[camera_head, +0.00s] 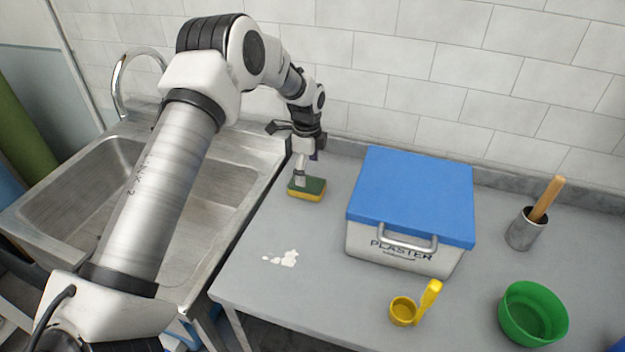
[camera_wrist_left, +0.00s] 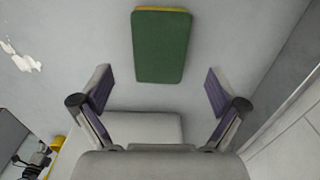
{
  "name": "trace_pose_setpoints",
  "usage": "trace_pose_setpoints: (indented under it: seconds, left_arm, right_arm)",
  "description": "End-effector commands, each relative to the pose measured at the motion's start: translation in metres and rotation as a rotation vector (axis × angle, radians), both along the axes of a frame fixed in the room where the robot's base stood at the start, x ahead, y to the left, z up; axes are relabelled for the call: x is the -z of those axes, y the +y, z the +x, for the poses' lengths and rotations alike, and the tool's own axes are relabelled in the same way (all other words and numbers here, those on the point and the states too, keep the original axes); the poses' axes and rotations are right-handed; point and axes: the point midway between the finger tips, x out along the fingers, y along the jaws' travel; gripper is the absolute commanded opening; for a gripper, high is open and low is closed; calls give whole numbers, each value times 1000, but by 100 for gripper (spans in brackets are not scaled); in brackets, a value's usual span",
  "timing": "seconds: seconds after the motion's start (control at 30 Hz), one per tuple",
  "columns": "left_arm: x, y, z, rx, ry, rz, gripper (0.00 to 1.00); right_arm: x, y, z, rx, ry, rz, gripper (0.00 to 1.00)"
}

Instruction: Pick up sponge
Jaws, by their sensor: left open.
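The sponge (camera_head: 307,189), green on top and yellow below, lies flat on the grey counter near the sink. It also shows in the left wrist view (camera_wrist_left: 161,45), green face toward the camera, just beyond the fingertips. My left gripper (camera_head: 301,178) is above the sponge in the head view, and its lower end overlaps the sponge there. In the left wrist view my left gripper (camera_wrist_left: 160,88) is open, with its two fingers wide apart and nothing between them. My right gripper is not in view.
A plaster box with a blue lid (camera_head: 415,192) stands right of the sponge. A white spill (camera_head: 284,259) lies in front on the counter. A yellow scoop (camera_head: 404,311), green bowl (camera_head: 533,314) and metal cup (camera_head: 522,232) are farther right. The sink (camera_head: 70,195) is left.

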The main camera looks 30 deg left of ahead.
Motion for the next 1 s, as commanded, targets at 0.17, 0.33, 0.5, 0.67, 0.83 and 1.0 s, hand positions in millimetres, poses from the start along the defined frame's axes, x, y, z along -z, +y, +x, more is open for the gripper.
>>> trace_pose_setpoints:
  seconds: [0.17,0.33,0.5,0.67,0.83,1.0]
  left_arm:
    - [24,-1,-3,0,4,1,97]
    - [49,0,-2,0,0,2,97]
    - [51,0,-2,0,-1,2,97]
    - [51,-1,-2,0,-1,2,66]
    - [51,-1,-2,0,-1,2,55]
    - [51,-1,-2,0,-1,2,55]
  right_arm:
    - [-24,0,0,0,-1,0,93]
    - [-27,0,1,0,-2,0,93]
    - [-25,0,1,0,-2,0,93]
    - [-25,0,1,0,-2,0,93]
    - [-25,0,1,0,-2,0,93]
    - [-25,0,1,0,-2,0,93]
